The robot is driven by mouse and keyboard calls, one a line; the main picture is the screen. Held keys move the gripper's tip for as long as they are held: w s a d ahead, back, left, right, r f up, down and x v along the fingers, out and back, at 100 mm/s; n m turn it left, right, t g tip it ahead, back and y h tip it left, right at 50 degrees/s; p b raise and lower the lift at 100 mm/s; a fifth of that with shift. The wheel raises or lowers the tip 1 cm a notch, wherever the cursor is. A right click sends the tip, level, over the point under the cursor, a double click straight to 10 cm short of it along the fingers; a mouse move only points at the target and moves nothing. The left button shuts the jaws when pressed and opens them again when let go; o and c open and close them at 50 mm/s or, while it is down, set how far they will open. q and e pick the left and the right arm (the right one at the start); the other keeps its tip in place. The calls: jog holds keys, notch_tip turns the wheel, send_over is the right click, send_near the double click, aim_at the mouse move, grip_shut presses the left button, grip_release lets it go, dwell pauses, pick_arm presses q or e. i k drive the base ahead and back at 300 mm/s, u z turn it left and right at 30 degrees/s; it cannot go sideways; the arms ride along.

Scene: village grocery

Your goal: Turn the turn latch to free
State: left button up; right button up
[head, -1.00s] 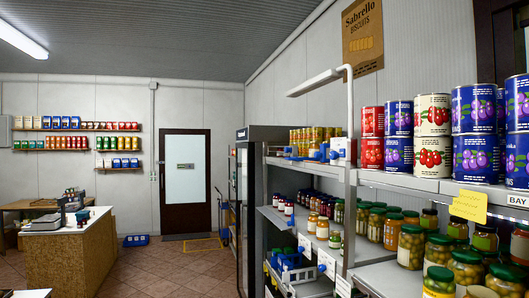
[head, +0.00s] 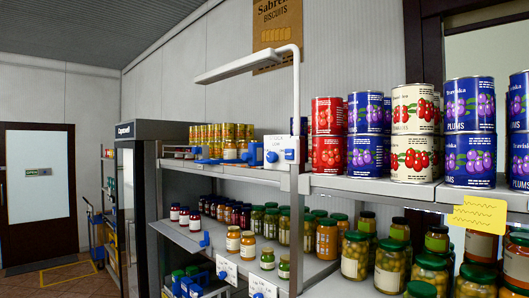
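No part is plainly marked as the turn latch. A white box with blue knobs (head: 272,156) sits at the right front end of the upper shelf, by the upright post, and could be it, but I cannot tell. Small lettering above it is too small to read. Another blue part (head: 205,241) shows at the middle shelf's front edge. White plates with blue pieces (head: 222,275) hang lower down. Which way any knob is turned cannot be made out. Neither of my grippers is in view.
Metal shelving holds jars (head: 355,255) and large plum tins (head: 469,160) at right. A white lamp arm (head: 250,63) overhangs the upper shelf. A yellow note (head: 480,215) hangs on the right shelf edge. A dark fridge (head: 150,180) stands left of the shelves, beyond it a trolley (head: 98,232) and a door.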

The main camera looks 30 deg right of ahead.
aim_at(194, 150)
jog(key=z, duration=0.3)
jog(key=i, duration=0.6)
jog(key=u, duration=1.1)
jog(key=i, duration=1.25)
jog(key=z, duration=0.25)
